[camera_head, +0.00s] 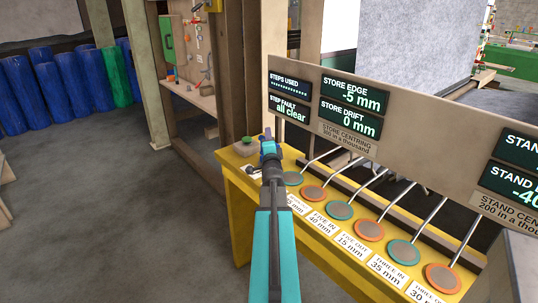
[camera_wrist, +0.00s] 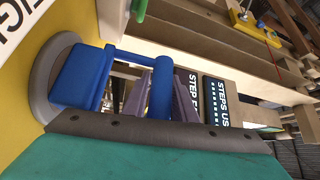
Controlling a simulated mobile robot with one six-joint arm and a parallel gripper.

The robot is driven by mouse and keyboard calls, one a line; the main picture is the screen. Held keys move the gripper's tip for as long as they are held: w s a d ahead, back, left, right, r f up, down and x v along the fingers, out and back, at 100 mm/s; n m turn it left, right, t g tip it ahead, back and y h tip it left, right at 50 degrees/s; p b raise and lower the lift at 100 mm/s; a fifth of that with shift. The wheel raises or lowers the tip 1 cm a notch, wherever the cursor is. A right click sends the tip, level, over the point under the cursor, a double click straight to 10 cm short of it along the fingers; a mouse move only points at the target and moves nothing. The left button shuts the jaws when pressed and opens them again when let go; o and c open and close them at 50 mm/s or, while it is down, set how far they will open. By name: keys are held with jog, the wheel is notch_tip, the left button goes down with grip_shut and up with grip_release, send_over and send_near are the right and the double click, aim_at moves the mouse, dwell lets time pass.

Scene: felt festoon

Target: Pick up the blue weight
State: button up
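The blue weight (camera_wrist: 80,78) fills the left of the wrist view: a blue block on a pale grey round disc, with a thin rod leading to a blue grip bar (camera_wrist: 160,88). My gripper (camera_wrist: 162,97) has its grey-purple fingers on both sides of this bar. I cannot tell whether both fingers press on it. My arm hides most of the weight there.
The yellow bench (camera_head: 236,182) carries a row of round orange and teal pads (camera_head: 340,210) with labels and slanted metal levers. A panel with displays (camera_head: 350,95) rises behind them. Open floor (camera_head: 110,200) lies left.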

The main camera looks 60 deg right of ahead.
jog(key=shift+c, duration=0.5)
grip_shut()
jog(key=shift+r, duration=0.1)
